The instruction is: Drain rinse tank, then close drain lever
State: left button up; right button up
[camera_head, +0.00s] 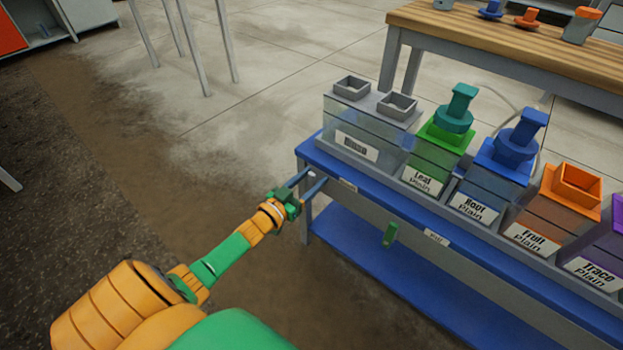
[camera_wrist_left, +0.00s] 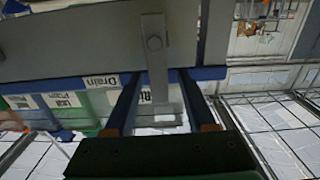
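The clear grey rinse tank (camera_head: 345,125), labelled Rinse, stands at the left end of the blue-edged bench, with two square openings on top. The grey drain lever (camera_wrist_left: 155,60), with a bolt near its top, hangs down in the left wrist view, beside a Drain label (camera_wrist_left: 101,82). My left gripper (camera_head: 307,181) is at the bench's left corner below the rinse tank. In the wrist view its fingers (camera_wrist_left: 160,103) are apart, one on each side of the lever's lower part, with gaps visible. The water level is hard to tell. My right gripper is out of view.
Tanks labelled Leaf (camera_head: 427,165), Root (camera_head: 487,190), Fruit (camera_head: 550,222) and Trace stand to the right. A green handle (camera_head: 390,235) hangs below the bench edge. A wooden table (camera_head: 480,30) stands behind. The floor left of the bench is clear.

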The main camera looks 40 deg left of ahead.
pick_arm(q)
jog(key=shift+s, duration=0.2)
jog(key=s+p, duration=0.2)
jog(key=s, duration=0.4)
jog(key=shift+s+a, duration=0.25)
jog(key=shift+s, duration=0.1)
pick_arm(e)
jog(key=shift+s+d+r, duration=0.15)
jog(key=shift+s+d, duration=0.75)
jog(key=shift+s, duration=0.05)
